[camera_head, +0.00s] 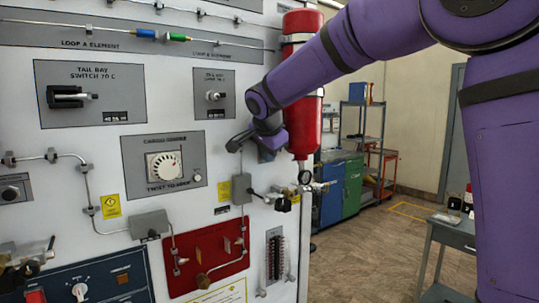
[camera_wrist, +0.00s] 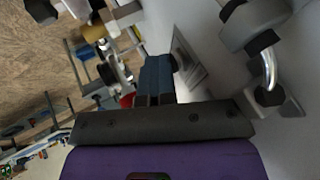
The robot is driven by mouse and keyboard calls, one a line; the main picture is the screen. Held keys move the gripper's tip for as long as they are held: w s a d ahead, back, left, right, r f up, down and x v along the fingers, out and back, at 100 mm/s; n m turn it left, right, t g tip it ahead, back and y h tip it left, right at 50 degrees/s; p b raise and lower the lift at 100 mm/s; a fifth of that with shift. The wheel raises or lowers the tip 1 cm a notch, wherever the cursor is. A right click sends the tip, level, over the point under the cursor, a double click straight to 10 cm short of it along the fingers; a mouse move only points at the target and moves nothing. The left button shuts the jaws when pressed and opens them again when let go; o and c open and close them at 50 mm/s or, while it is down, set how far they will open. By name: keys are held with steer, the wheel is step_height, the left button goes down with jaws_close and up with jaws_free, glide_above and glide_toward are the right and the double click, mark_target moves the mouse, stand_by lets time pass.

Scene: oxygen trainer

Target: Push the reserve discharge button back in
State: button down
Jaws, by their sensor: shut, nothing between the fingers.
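My gripper (camera_head: 235,144) is close to the white panel, below the small keyed switch plate and left of the red cylinder. In the wrist view its dark fingers (camera_wrist: 158,80) are shut together with nothing between them. Just beyond and right of the fingertips is a grey square plate (camera_wrist: 188,66) on the panel; a dark part at its middle is partly hidden by the fingers. This may be the reserve discharge button, but no label is readable. I cannot tell whether the fingers touch it. In the head view my wrist covers most of that spot.
A pipe with a fitting (camera_wrist: 268,68) stands out from the panel right of my fingers in the wrist view. The red cylinder (camera_head: 302,100) hangs at the panel's right edge, with a gauge and valve (camera_head: 304,178) below. Open floor (camera_head: 360,245) lies to the right.

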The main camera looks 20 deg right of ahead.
steer(key=v, duration=1)
steer(key=shift+s+r, duration=0.25)
steer(key=shift+a, duration=0.1)
steer(key=s+d+f+n+y, duration=0.1)
steer(key=s+d+f+n, duration=0.2)
steer(key=s, duration=0.8)
steer(key=s+d+f+n+g, duration=0.1)
steer(key=s+d+f+n, duration=0.2)
steer(key=s, duration=0.8)
steer(key=s+d+f+n+y, duration=0.1)
steer(key=s+d+f+n, duration=0.2)
steer(key=s+f+n, duration=0.4)
steer(key=s+f, duration=0.2)
steer(key=s, duration=0.2)
steer(key=shift+d+y, duration=0.3)
